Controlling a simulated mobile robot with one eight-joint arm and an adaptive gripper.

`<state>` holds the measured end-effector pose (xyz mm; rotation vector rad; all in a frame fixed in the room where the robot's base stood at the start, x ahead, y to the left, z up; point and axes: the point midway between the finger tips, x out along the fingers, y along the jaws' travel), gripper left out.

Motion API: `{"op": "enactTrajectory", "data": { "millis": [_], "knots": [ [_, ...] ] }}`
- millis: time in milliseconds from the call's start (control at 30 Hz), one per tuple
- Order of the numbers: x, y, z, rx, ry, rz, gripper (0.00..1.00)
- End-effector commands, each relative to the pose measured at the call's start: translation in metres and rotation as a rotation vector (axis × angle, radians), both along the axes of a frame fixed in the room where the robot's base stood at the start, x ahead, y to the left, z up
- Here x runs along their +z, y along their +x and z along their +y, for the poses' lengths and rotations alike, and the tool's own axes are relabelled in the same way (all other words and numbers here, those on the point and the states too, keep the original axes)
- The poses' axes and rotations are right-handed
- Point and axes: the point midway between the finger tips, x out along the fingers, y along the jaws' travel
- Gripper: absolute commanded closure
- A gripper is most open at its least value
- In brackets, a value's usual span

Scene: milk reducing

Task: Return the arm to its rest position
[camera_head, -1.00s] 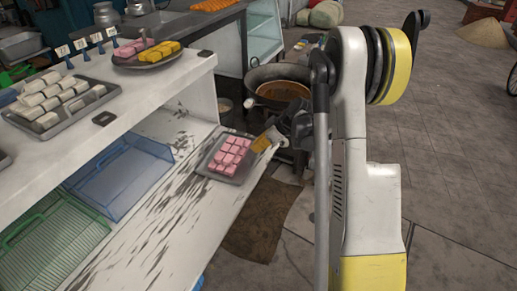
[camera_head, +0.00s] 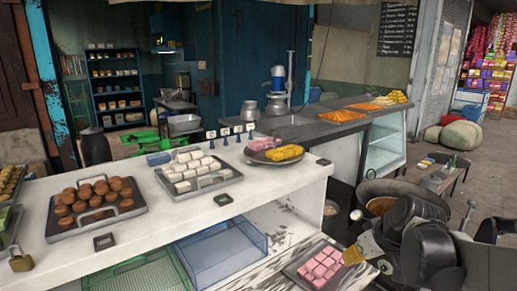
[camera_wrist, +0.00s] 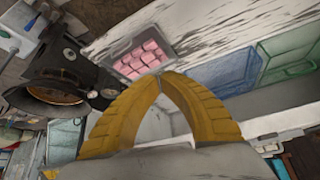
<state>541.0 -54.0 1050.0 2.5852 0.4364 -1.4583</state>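My arm (camera_head: 425,250) shows at the lower right of the head view, dark and partly cut off by the frame edge. My gripper (camera_head: 352,256), with yellow fingers, is beside the right end of a tray of pink sweets. In the wrist view the two yellow fingers of my gripper (camera_wrist: 163,73) meet at their tips with nothing between them. The pink sweets (camera_wrist: 140,58) lie in their tray beyond the fingertips, and in the head view they (camera_head: 320,262) sit on the lower shelf. Whether the gripper touches the tray is unclear.
A white counter (camera_head: 130,230) holds trays of brown sweets (camera_head: 97,197) and white sweets (camera_head: 192,168). A blue bin (camera_head: 222,255) and a green bin (camera_head: 140,275) stand on the lower shelf. A dark pan (camera_head: 385,205) stands behind my arm.

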Motion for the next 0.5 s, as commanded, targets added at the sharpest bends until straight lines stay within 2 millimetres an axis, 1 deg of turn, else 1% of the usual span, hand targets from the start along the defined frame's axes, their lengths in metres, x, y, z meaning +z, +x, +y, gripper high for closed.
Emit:
{"op": "enactTrajectory", "data": {
  "millis": [33,100,167,200,300,400,500],
  "knots": [
    [0.01,-0.02,0.012,-0.024,-0.006,0.002,1.0],
    [0.02,-0.046,0.023,-0.073,-0.011,0.001,1.0],
    [0.026,-0.069,0.031,-0.113,-0.016,-0.003,1.0],
    [0.029,-0.084,0.036,-0.139,-0.018,-0.007,1.0],
    [0.032,-0.119,0.045,-0.201,-0.02,-0.024,1.0],
    [0.03,-0.147,0.051,-0.253,-0.017,-0.043,1.0],
    [0.027,-0.166,0.053,-0.29,-0.014,-0.06,1.0]
  ]
}}
